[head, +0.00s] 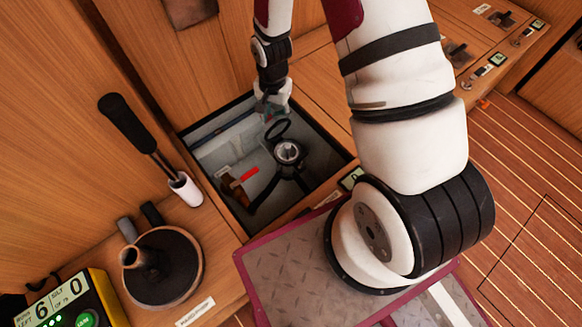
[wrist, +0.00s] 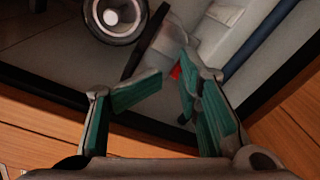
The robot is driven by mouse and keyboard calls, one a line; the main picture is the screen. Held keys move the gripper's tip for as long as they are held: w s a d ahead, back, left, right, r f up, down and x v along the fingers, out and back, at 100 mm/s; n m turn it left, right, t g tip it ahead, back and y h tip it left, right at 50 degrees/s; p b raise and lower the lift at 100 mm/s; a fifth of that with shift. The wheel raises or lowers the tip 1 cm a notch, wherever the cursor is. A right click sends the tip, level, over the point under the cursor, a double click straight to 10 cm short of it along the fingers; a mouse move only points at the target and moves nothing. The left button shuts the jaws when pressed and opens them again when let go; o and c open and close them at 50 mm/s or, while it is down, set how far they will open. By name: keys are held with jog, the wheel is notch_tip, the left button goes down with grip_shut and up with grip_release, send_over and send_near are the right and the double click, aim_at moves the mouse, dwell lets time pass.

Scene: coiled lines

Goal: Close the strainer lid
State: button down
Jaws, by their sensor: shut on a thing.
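The strainer (head: 287,152) sits down in an open square recess and has a round, pale top with a dark centre. Its lid (head: 287,122), a dark ring, stands tilted up at the far side of the strainer. My gripper (head: 270,108) is at the upper edge of the lid, shut on it. In the wrist view, the green-padded fingers of my gripper (wrist: 168,72) have a narrow gap between them. The lid shows there as a dark, edge-on bar (wrist: 146,42), its near end by the left fingertip. The strainer's round mouth (wrist: 112,16) is at the top, uncovered.
The recess has a dark rim (head: 222,213) and holds pipes and a red handle (head: 249,174). A black-handled tool (head: 127,122) in a white holder and a round dark device (head: 165,267) stand left. A patterned metal hatch panel (head: 290,283) lies in front.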

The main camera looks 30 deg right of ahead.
jog(key=s+f+g, duration=0.1)
jog(key=s+f, duration=0.1)
jog(key=s, duration=0.2)
notch_tip(320, 180, up, 10)
jog(key=p, duration=0.7)
jog(key=shift+w+d+r, duration=0.15)
jog(key=shift+w+r, duration=0.05)
jog(key=shift+w, duration=0.15)
dwell(0.4)
